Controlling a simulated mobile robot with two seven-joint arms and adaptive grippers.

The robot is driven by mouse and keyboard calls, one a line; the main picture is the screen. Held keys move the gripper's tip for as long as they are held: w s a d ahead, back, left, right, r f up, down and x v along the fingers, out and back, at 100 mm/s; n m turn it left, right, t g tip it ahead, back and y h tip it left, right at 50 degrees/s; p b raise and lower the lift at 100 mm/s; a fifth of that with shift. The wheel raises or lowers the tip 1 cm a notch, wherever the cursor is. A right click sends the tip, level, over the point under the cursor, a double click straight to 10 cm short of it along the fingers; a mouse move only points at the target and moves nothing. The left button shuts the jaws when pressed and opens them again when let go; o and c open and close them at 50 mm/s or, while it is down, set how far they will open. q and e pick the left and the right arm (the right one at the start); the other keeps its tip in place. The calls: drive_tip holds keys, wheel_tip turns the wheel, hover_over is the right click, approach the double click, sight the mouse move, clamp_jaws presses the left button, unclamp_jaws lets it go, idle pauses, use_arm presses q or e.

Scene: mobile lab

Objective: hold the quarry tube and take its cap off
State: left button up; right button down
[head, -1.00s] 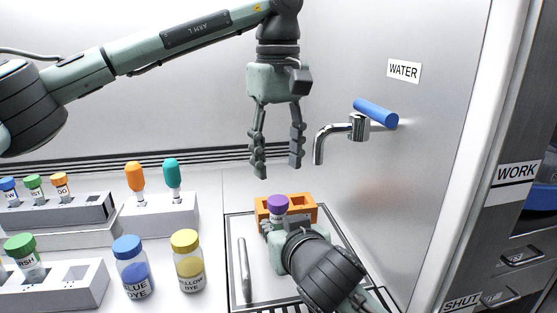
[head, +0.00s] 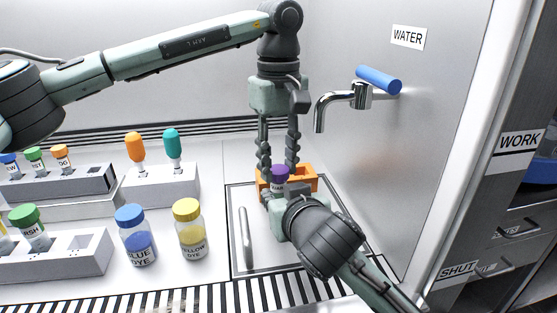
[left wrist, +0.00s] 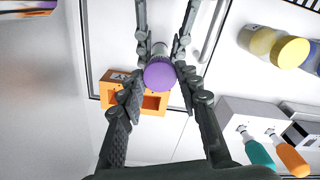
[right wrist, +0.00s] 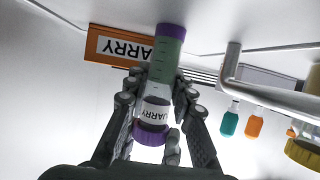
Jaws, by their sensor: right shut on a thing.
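The quarry tube (right wrist: 157,112) is upright in my right gripper (head: 280,196), in front of the orange rack. Its label shows upside down in the right wrist view, with a purple lower end at the top of that picture. Its purple cap (head: 280,173) is on and also shows in the left wrist view (left wrist: 160,76). My right gripper is shut on the tube's body below the cap. My left gripper (head: 277,165) points straight down from above, open, its fingers on either side of the cap. Gaps show between its fingers and the cap in the left wrist view.
The orange rack (head: 305,183) stands just behind the tube. The water tap (head: 345,97) is at the right wall. A blue dye bottle (head: 137,235) and a yellow dye bottle (head: 189,230) stand left.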

use_arm(q)
drive_tip(key=c, duration=0.5)
drive_tip(key=o, duration=1.1)
drive_tip(key=shift+r, duration=2.3)
use_arm(e)
drive_tip(key=c, duration=1.2)
unclamp_jaws()
